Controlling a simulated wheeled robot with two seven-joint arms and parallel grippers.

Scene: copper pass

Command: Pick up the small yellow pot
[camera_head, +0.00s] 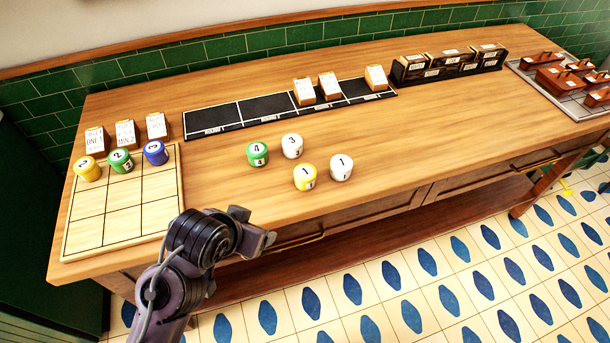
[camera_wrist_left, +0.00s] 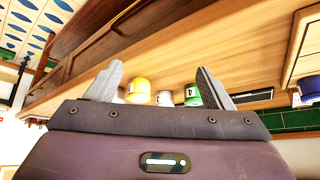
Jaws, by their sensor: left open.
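A small yellow pot (camera_head: 305,178) marked 1 stands on the wooden counter near its front edge, touching or close beside a white pot (camera_head: 341,167). Another yellow pot (camera_head: 88,169) stands on the top left square of the grid board; its number is hard to read. My left gripper (camera_head: 262,228) is at the counter's front edge, left of and nearer than the yellow pot marked 1. In the wrist view it is open and empty (camera_wrist_left: 158,84), with a yellow pot (camera_wrist_left: 138,91) beyond its fingers, apart from them. My right gripper is not in view.
A green pot (camera_head: 257,154) and a second white pot (camera_head: 292,145) stand behind the yellow pot. The grid board (camera_head: 85,230) also holds a green pot (camera_head: 121,160) and a blue pot (camera_head: 155,152). A black strip (camera_head: 222,112) lies behind.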

